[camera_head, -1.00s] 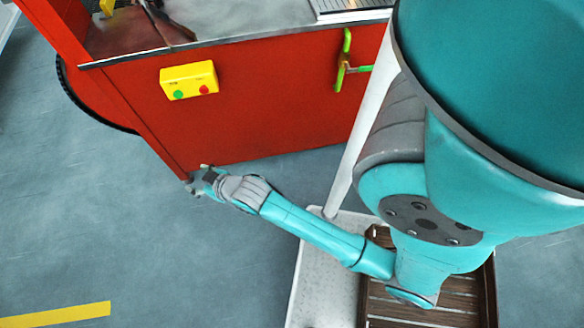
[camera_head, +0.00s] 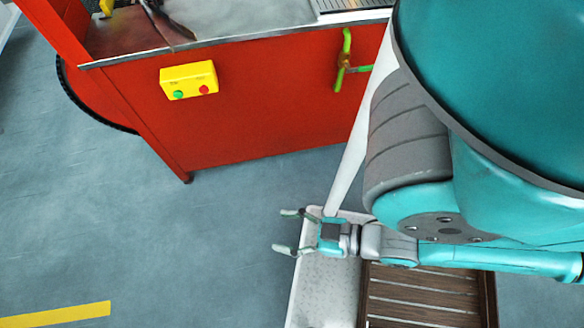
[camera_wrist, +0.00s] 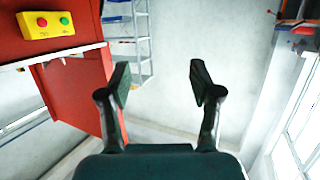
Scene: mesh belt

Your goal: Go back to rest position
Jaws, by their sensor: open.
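My gripper (camera_head: 284,231) is open and empty, with its two fingers spread and pointing left in the head view. It is over the left edge of my base, apart from the red machine (camera_head: 270,105). In the wrist view my gripper (camera_wrist: 160,85) also shows both fingers apart with nothing between them. My turquoise arm reaches in from the right side of the head view, and its upper part hides much of that side.
A yellow box (camera_head: 188,80) with a green and a red button is on the machine's front. A green handle (camera_head: 344,62) is to its right. The grey floor (camera_head: 140,220) on the left is clear except for a yellow stripe (camera_head: 55,314). The wrist view shows a blue ladder-like frame (camera_wrist: 128,35).

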